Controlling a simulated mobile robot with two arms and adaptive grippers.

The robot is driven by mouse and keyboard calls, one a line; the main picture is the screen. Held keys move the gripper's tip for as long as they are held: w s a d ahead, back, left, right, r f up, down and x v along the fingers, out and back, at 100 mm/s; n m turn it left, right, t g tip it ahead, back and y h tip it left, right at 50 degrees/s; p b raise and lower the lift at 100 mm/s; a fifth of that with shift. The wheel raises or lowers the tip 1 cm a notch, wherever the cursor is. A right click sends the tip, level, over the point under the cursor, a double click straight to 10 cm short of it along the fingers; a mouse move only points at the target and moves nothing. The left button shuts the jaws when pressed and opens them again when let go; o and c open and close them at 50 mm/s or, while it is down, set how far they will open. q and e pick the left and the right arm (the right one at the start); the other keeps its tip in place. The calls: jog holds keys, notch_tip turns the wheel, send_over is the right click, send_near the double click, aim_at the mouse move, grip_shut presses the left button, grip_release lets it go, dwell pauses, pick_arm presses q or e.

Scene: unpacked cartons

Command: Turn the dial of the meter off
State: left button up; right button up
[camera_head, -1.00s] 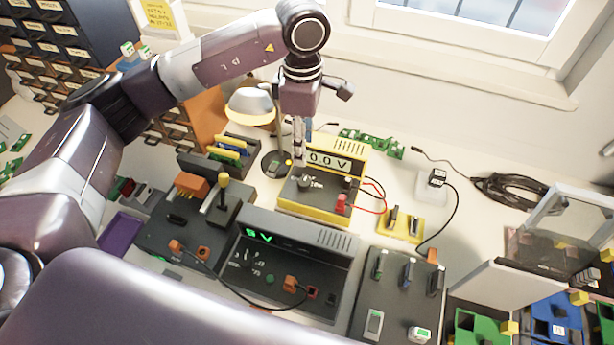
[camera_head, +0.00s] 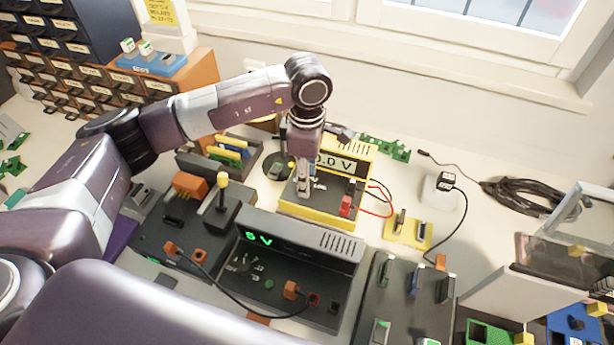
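The meter (camera_head: 328,214) is a yellow-framed box with a dark sloped front, in the middle of the head view. Its display (camera_head: 341,163) reads "0.0 V", with the first digit partly covered by my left arm. My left gripper (camera_head: 303,191) comes down from above onto the meter's front panel, where the dial is. The fingers hide the dial, so its pointing direction and the grip on it cannot be made out. A red plug (camera_head: 346,206) with red and black leads sits at the panel's right side. My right gripper is not in view.
A grey power supply (camera_head: 299,264) showing a green voltage reading stands in front of the meter. A dark box with a yellow-topped lever (camera_head: 222,181) is to the left. A yellow block (camera_head: 408,233) and a black cable (camera_head: 515,196) are to the right.

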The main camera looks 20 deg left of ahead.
pick_arm(q)
jog(key=shift+f, duration=0.7)
grip_shut()
